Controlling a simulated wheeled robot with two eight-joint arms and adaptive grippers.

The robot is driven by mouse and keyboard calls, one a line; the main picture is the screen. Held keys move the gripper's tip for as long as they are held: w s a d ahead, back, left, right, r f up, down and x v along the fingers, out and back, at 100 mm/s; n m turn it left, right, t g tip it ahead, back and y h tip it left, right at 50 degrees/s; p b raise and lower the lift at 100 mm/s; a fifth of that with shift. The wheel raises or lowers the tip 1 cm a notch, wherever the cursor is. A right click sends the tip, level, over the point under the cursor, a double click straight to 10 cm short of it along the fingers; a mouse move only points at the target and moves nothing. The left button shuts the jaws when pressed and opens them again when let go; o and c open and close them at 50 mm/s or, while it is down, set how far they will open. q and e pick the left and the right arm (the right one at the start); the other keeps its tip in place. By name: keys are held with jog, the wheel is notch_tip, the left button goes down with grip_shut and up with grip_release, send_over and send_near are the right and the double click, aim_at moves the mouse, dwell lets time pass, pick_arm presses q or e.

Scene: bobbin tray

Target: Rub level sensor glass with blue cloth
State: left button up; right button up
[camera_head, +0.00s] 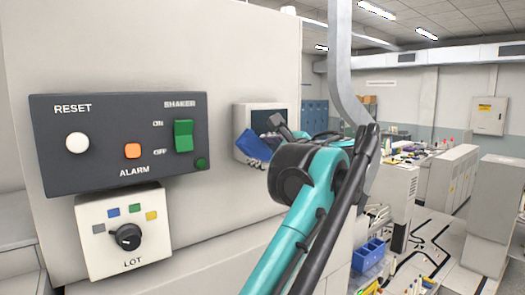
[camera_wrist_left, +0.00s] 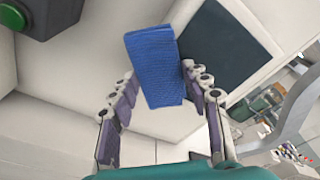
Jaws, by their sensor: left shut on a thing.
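The blue cloth (camera_head: 252,146) is a folded pad; it also shows in the left wrist view (camera_wrist_left: 155,68). My left gripper (camera_head: 268,143) is shut on it, with the cloth standing out past the fingertips. The level sensor is a white housing (camera_head: 246,110) with a dark glass (camera_head: 270,119) on the wall. In the left wrist view the dark glass (camera_wrist_left: 222,48) lies just right of the cloth, whose edge overlaps the housing. I cannot tell whether the cloth touches it. My gripper and wrist hide the glass's lower part in the head view. My right gripper is not in view.
A dark control panel (camera_head: 113,165) with a green switch (camera_head: 184,136) is left of the sensor. A white box with a LOT knob (camera_head: 128,237) sits below it. A grey curved post (camera_head: 343,60) stands close on the right. Blue bins (camera_head: 368,255) are lower right.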

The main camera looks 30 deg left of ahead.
pick_arm(q)
jog(key=shift+w+a, duration=0.1)
jog(key=shift+a, duration=0.15)
jog(key=shift+w+d, duration=0.1)
jog(key=shift+w+d+r+p, duration=0.1)
jog(key=shift+w+d+p, duration=0.2)
jog(key=shift+w+p, duration=0.25)
jog(key=shift+w+d+p, duration=0.25)
jog(key=shift+w+p, duration=0.05)
jog(key=shift+w, duration=0.3)
jog(key=shift+w+d+p, duration=0.25)
jog(key=shift+w, duration=0.35)
jog(key=shift+a, duration=0.1)
jog(key=shift+s+a, duration=0.3)
jog(key=shift+s, duration=0.4)
jog(key=shift+s+a, duration=0.25)
jog(key=shift+s, duration=0.35)
jog(key=shift+s+a, duration=0.25)
jog(key=shift+s, duration=0.35)
